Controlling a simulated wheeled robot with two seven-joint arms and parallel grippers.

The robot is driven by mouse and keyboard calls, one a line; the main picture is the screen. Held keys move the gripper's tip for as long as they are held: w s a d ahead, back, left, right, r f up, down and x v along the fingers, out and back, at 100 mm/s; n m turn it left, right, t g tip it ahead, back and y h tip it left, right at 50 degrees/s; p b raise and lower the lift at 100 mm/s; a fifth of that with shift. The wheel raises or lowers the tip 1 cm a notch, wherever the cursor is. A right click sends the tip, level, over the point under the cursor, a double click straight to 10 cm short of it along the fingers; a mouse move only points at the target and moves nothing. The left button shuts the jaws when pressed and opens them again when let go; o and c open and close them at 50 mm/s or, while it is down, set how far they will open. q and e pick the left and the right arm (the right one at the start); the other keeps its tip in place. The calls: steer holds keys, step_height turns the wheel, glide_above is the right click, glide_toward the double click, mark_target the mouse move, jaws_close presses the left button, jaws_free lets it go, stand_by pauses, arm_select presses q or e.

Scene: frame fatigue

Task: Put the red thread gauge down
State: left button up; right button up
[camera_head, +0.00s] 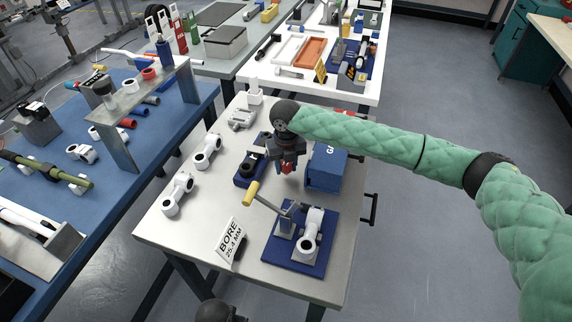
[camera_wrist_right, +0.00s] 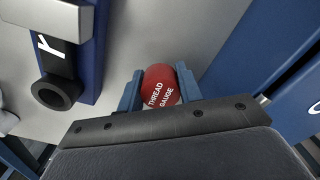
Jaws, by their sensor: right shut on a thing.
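The red thread gauge (camera_wrist_right: 161,86) is between the two blue fingers of my right gripper (camera_wrist_right: 160,92) in the right wrist view, with its lettering facing the camera. In the head view my right gripper (camera_head: 287,164) points down over the white table (camera_head: 185,236), between a small blue block and the blue gauge box. The red gauge shows there only as a small red patch (camera_head: 286,168) under the gripper. The wrist view shows grey tabletop around it; whether it touches the surface I cannot tell. My left gripper does not show.
The blue gauge box (camera_head: 325,170) stands close right of the gripper, and the small blue block (camera_head: 247,175) close left. In front are a blue fixture plate (camera_head: 300,262) with a clamp and white part, and a BORE sign (camera_head: 230,240). White link parts (camera_head: 207,150) lie at left.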

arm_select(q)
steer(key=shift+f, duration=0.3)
arm_select(e)
steer(key=shift+f, duration=0.25)
steer(key=shift+f, duration=0.1)
steer(key=o, duration=1)
steer(key=shift+r, duration=0.3)
arm_select(q)
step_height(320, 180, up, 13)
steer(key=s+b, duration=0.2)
steer(key=b, duration=0.1)
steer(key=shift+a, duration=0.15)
arm_select(e)
step_height(320, 180, up, 12)
steer(key=shift+f, duration=0.2)
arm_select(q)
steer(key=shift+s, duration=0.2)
